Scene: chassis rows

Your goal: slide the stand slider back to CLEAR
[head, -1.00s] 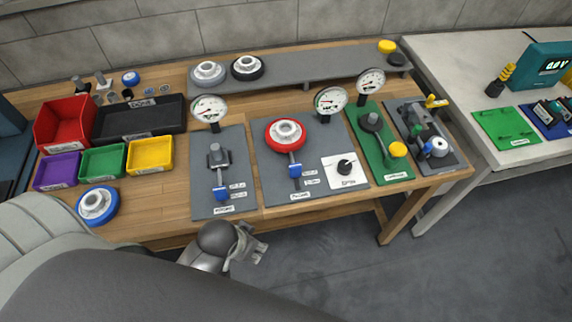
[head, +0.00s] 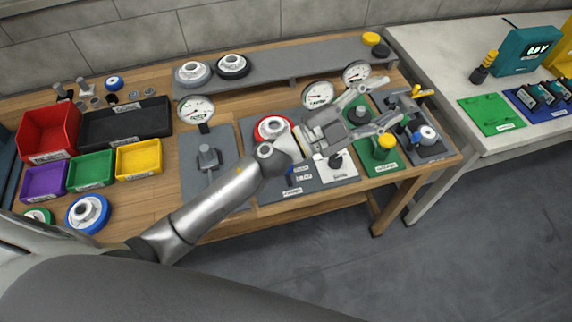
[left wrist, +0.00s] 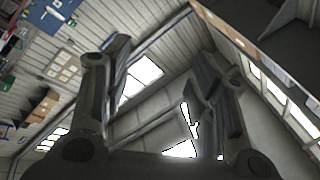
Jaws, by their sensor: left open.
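My left gripper (head: 382,105) is open and empty, reaching across the right part of the bench in front of the green plate (head: 395,163). Its two spread fingers also show in the left wrist view (left wrist: 165,75), with nothing between them. Label words are too small to read, so the CLEAR mark is not legible.
Round gauges (head: 196,108) stand behind the plates. A white card with a black knob (head: 336,160) and a yellow knob (head: 385,146) lie near the hand. Bins (head: 48,131) fill the left. The grey shelf (head: 290,68) runs behind.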

